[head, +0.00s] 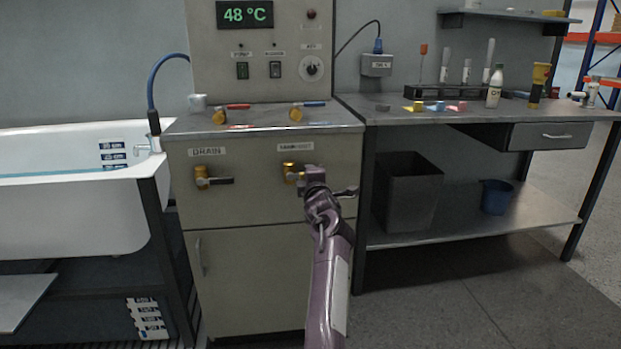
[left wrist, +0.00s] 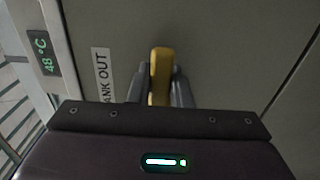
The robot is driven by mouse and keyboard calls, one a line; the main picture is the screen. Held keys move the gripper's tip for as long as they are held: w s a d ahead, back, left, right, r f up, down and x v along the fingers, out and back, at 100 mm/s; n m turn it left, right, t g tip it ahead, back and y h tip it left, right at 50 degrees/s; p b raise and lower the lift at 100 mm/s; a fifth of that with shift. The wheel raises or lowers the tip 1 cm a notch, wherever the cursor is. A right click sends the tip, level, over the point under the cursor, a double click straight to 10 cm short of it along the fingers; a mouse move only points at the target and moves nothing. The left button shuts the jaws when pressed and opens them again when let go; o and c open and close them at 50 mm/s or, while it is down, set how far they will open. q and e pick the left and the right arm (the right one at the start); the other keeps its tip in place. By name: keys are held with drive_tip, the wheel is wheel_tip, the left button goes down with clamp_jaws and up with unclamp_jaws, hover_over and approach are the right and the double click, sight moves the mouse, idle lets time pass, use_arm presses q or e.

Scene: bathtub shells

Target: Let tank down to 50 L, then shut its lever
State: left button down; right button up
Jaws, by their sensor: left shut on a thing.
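The tank-out lever (left wrist: 160,72) shows yellow in the left wrist view, beside the label "ANK OUT" (left wrist: 102,75). My left gripper (left wrist: 158,90) is shut on it, one dark finger on each side. In the head view my left gripper (head: 304,180) is at the brass tank-out valve (head: 288,168) on the cabinet front and hides most of its lever. My right gripper is not in view.
A drain valve (head: 202,176) with a dark lever is left of the tank-out valve. Two more taps (head: 297,113) lie on the cabinet top. A white bathtub (head: 70,225) holds water at left. A workbench (head: 470,232) with a dark bin (head: 410,195) stands at right.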

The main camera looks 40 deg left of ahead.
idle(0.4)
use_arm(q)
drive_tip(key=c, duration=1.3)
unclamp_jaws()
